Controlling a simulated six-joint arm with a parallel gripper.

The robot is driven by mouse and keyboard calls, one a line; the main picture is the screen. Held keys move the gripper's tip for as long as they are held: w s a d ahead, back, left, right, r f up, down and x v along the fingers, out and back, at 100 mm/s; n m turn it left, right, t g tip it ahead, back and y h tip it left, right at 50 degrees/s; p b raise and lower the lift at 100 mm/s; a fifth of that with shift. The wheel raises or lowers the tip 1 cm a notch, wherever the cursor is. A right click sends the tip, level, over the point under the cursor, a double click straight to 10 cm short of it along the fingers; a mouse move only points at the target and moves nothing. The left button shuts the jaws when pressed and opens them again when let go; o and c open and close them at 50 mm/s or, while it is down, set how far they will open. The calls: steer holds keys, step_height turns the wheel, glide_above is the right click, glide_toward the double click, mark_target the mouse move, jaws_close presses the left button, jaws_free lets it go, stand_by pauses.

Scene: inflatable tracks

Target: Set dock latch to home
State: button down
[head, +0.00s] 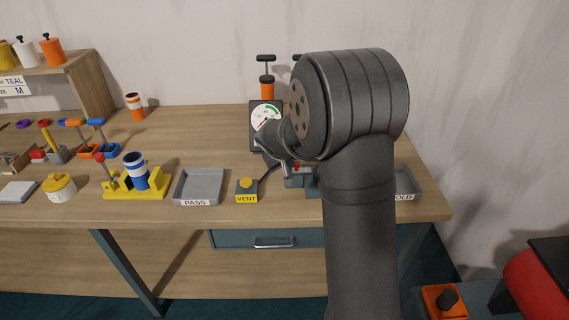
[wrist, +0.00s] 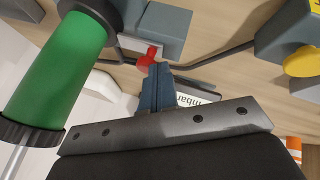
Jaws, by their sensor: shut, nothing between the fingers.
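In the wrist view my gripper (wrist: 158,72) is shut and empty, with its fingertips close to a small red latch (wrist: 149,56). I cannot tell whether they touch. The latch sits at the edge of a grey-blue dock block (wrist: 166,22). In the head view the red latch (head: 297,169) shows small at the dock, and my arm hides much of that area and my fingertips.
A gauge (head: 266,115) stands behind. The yellow VENT button (head: 246,188) and grey PASS tray (head: 198,187) lie left of the dock. A yellow stand (head: 120,190) with a blue-white cylinder is farther left. A HOLD tray (head: 405,184) is partly hidden at right. A dark hose (wrist: 215,68) crosses nearby.

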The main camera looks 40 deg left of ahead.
steer(key=shift+w+d, duration=0.75)
steer(key=shift+d, duration=0.05)
steer(key=s+r, duration=0.9)
steer(key=shift+d, duration=0.35)
